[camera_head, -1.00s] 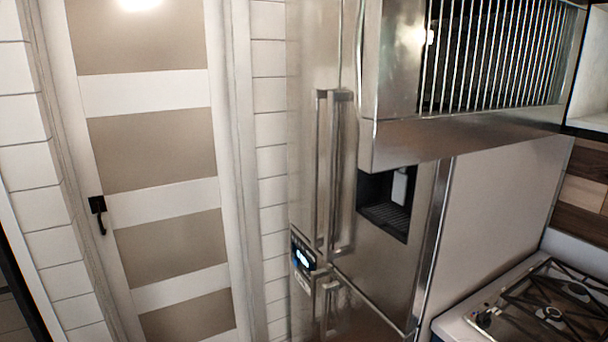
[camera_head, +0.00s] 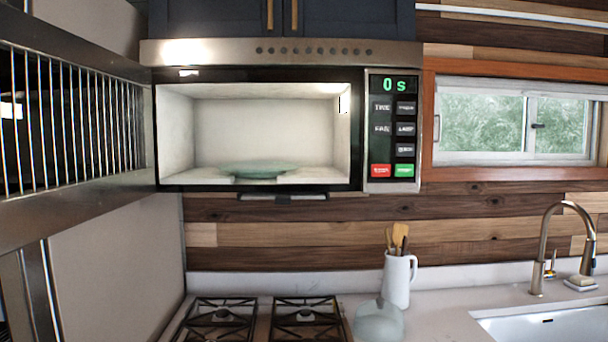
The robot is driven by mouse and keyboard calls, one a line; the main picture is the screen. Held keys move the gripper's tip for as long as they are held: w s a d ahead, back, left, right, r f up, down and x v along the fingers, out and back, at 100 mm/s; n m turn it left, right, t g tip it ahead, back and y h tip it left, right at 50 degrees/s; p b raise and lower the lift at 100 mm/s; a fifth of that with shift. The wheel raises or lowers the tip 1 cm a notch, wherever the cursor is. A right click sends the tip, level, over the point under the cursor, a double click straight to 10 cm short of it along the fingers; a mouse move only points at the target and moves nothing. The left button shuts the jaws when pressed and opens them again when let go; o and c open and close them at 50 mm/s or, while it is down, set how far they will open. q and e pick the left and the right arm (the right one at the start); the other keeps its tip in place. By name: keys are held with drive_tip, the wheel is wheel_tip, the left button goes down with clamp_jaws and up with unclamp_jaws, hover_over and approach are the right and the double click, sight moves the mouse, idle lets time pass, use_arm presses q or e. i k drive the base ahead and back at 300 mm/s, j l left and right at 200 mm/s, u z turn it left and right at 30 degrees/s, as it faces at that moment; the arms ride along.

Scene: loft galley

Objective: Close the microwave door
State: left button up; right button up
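The microwave (camera_head: 280,52) is mounted above the stove, under dark blue cabinets. Its lit white cavity is open to view and holds a glass turntable plate (camera_head: 258,170). Its control panel (camera_head: 392,130) on the right reads "0 s". The microwave door (camera_head: 70,120), steel with a grille of vertical bars, stands wide open. It is hinged on the left and swung out toward me along the left side of the picture. Neither of my grippers is in view.
Below are a gas stove (camera_head: 262,318), a white jug (camera_head: 398,280) with wooden utensils, and a glass lid-like object (camera_head: 378,322). A sink (camera_head: 545,325) with a tall faucet (camera_head: 548,240) is at the right, under a window (camera_head: 520,125). The space before the microwave opening looks clear.

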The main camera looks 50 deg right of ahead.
sight(77, 139)
drive_tip(key=z, duration=1.15)
drive_tip(key=i+j+z, duration=0.15)
drive_tip(key=j+z, duration=0.25)
drive_tip(key=j, duration=0.4)
drive_tip(key=j+z, duration=0.4)
drive_tip(key=j, duration=0.4)
drive_tip(key=k+j, duration=0.1)
drive_tip(key=j, duration=0.35)
drive_tip(key=k+j, duration=0.1)
drive_tip(key=j, duration=0.3)
drive_tip(key=k+j, duration=0.1)
drive_tip(key=j, duration=0.35)
drive_tip(key=k+z, duration=0.2)
drive_tip(key=j+z, duration=0.15)
drive_tip(key=z, duration=0.25)
drive_tip(key=j+z, duration=0.1)
drive_tip(key=z, duration=0.3)
drive_tip(key=k+j+z, duration=0.1)
drive_tip(key=z, duration=0.3)
drive_tip(key=j+z, duration=0.1)
drive_tip(key=z, duration=0.3)
drive_tip(key=k, duration=0.15)
